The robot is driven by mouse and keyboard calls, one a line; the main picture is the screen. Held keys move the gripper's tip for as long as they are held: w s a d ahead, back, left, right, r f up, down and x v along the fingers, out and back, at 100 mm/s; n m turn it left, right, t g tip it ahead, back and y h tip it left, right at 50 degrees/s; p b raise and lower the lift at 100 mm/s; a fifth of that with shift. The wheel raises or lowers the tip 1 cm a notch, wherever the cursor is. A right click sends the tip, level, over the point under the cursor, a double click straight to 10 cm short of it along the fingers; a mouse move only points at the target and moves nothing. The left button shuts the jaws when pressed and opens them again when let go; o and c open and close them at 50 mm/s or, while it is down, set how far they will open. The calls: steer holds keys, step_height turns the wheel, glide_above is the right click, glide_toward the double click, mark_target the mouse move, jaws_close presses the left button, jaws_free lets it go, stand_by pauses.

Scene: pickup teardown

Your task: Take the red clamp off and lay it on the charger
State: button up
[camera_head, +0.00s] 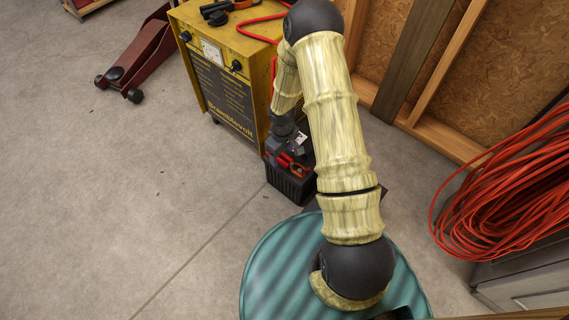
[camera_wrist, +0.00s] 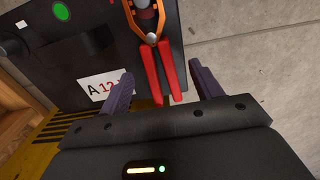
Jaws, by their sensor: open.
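The red clamp (camera_wrist: 164,72) sits on a post of the black battery (camera_wrist: 95,45) at the top of the wrist view. Its orange jaws are around the post and its two red handles point toward me. My gripper (camera_wrist: 160,70) is open, one finger on each side of the handles, with gaps visible between. In the head view the red clamp (camera_head: 285,160) shows on top of the battery (camera_head: 289,184), just below my gripper, partly hidden by my arm. The yellow charger (camera_head: 212,70) stands behind the battery, its top partly hidden by my arm.
A black clamp (camera_head: 217,11) and a red cable (camera_head: 247,27) lie on the charger's top. A dark red floor jack (camera_head: 140,55) stands at left. An orange hose coil (camera_head: 505,190) hangs at right by a wooden wall.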

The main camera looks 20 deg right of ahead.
steer(key=shift+f, duration=0.8)
steer(key=shift+r, duration=0.1)
steer(key=c, duration=1.2)
steer(key=shift+r, duration=0.1)
step_height(320, 180, up, 10)
steer(key=p, duration=0.6)
